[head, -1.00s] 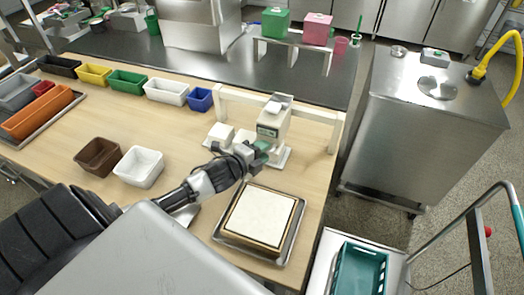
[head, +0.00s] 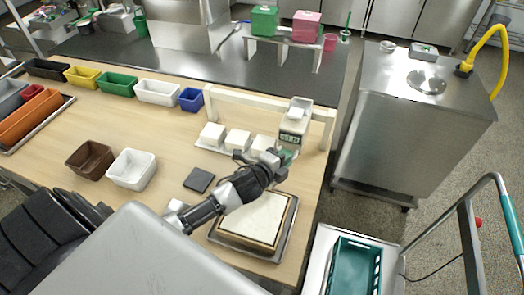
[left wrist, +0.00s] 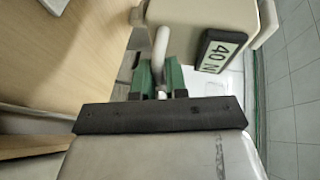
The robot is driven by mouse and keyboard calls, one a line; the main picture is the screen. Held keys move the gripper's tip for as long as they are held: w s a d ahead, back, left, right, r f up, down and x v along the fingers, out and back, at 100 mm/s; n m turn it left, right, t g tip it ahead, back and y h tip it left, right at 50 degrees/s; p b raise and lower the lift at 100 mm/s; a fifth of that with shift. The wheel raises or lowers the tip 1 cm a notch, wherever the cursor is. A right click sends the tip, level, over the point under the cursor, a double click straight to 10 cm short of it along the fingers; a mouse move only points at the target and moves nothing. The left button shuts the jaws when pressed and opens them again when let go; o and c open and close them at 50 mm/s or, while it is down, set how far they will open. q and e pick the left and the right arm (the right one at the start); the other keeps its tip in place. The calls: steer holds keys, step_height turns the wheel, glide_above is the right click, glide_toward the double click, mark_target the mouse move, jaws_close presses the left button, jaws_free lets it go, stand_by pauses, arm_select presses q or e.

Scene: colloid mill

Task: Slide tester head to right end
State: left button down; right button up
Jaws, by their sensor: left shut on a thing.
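The tester head (head: 294,122) is a cream box with a dark display, standing at the right part of the white rail frame (head: 250,101). In the left wrist view the tester head (left wrist: 205,18) shows a label reading "40 N". My left gripper (head: 284,157) is at the head's front. In the left wrist view its green fingertips (left wrist: 160,78) are shut on a pale curved handle (left wrist: 161,45) of the head. Three white blocks (head: 237,140) stand on a pale base plate to the left of the head. My right gripper is not in view.
A metal tray with a cream slab (head: 262,218) lies in front, partly under my left arm. A dark square pad (head: 198,180) lies left of the arm. The rail frame's right post (head: 327,131) stands just right of the head. A steel cabinet (head: 405,125) stands beyond the table.

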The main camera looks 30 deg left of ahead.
arm_select(q)
steer(key=shift+w+d+f, duration=0.1)
steer(key=shift+w+d, duration=0.05)
steer(key=shift+d, duration=0.5)
steer(key=shift+w+d+f, duration=0.1)
steer(key=shift+d, duration=0.5)
steer(key=c, duration=1.2)
jaws_free()
steer(key=shift+w+d, duration=0.1)
steer(key=shift+d, duration=0.1)
steer(key=shift+r, duration=0.1)
steer(key=b+v, duration=0.1)
steer(key=v, duration=0.9)
steer(key=shift+s+r, duration=0.1)
steer(key=shift+s, duration=0.3)
